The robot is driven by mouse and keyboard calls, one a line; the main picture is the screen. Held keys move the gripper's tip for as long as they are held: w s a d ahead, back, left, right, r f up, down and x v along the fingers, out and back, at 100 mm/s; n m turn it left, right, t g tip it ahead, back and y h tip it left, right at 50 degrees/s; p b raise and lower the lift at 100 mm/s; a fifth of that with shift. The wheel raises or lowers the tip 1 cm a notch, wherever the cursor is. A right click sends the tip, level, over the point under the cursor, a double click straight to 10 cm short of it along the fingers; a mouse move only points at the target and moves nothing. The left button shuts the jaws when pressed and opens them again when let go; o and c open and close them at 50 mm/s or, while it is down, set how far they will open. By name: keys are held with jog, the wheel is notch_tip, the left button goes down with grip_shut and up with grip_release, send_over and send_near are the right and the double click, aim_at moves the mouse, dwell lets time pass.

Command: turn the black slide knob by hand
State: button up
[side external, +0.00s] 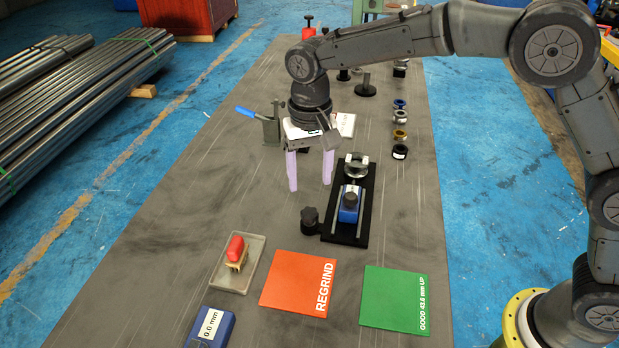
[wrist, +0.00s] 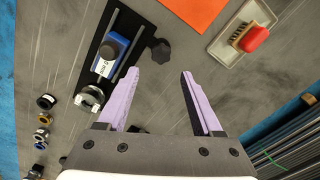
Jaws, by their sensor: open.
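The black slide knob (side external: 310,220) is a dark lobed knob at the near left corner of the black slide base (side external: 329,235). In the wrist view the knob (wrist: 161,49) shows just past the fingertips, roughly centred between them. My gripper (side external: 310,187) has pale purple fingers, spread open and empty, pointing down above the table behind the knob; it also shows in the wrist view (wrist: 161,73). The slide carries a blue block (side external: 349,204) with a dark round top, and a metal ring-shaped part (side external: 355,166) at its far end. No contact between fingers and knob shows.
An orange REGRIND mat (side external: 290,280) and a green GOOD mat (side external: 396,298) lie nearer the camera. Left of them are a tray (side external: 232,284) with a red-handled brush and a blue gauge box (side external: 211,327). Several rings (side external: 399,135) line the right side.

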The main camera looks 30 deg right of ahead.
aim_at(309, 212)
jog(key=shift+s+a+f, duration=0.1)
jog(key=shift+a+f, duration=0.05)
jog(key=shift+a, duration=0.05)
jog(key=shift+f, duration=3.8)
jog(key=c, duration=1)
